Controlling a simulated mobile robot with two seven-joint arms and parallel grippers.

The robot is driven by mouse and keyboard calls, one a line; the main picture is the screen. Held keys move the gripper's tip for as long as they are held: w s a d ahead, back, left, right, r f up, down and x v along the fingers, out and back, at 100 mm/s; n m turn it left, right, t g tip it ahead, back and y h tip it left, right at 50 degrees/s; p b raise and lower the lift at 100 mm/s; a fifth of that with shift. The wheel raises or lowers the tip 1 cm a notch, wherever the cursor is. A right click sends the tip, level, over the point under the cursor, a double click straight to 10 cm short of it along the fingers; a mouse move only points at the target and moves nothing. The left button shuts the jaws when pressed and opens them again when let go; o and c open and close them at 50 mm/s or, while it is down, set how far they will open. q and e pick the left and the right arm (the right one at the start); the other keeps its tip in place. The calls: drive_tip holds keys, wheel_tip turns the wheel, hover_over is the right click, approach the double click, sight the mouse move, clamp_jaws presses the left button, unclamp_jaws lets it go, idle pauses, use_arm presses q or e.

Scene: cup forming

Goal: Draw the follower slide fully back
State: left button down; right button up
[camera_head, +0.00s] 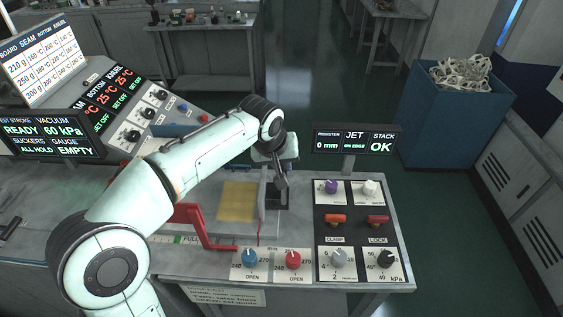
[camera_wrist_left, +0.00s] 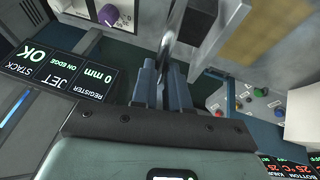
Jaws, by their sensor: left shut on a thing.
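My left gripper (camera_head: 281,182) reaches down over the bench beside the yellow stack (camera_head: 238,202). In the left wrist view its two fingers (camera_wrist_left: 163,88) are close together, shut on a thin grey metal piece (camera_wrist_left: 169,42), which looks like the follower slide's handle. Next to it are a dark block (camera_wrist_left: 196,22) and a pale upright plate (camera_wrist_left: 222,28). The plate (camera_head: 262,204) also shows in the head view, at the right edge of the yellow stack. The slide's track is mostly hidden by the gripper. My right gripper is not in view.
A knob panel (camera_head: 357,236) stands right of the slide, below a display (camera_head: 354,141) reading 0 mm, ON EDGE, OK. A red bar (camera_head: 194,224) lies left of the stack. Blue and red knobs (camera_head: 271,262) sit in front. A blue bin (camera_head: 450,115) stands on the floor.

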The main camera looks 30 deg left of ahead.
use_arm(q)
drive_tip(key=shift+d, duration=0.25)
drive_tip(key=c, duration=1.1)
unclamp_jaws()
drive_tip(key=shift+w, duration=0.1)
drive_tip(key=shift+d, duration=0.1)
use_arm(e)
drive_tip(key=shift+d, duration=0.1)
use_arm(q)
drive_tip(key=shift+r, duration=0.45)
drive_tip(key=p+v, duration=0.1)
drive_tip(key=v, duration=1.1)
drive_tip(key=shift+s+r, duration=0.2)
drive_tip(key=shift+s, duration=0.05)
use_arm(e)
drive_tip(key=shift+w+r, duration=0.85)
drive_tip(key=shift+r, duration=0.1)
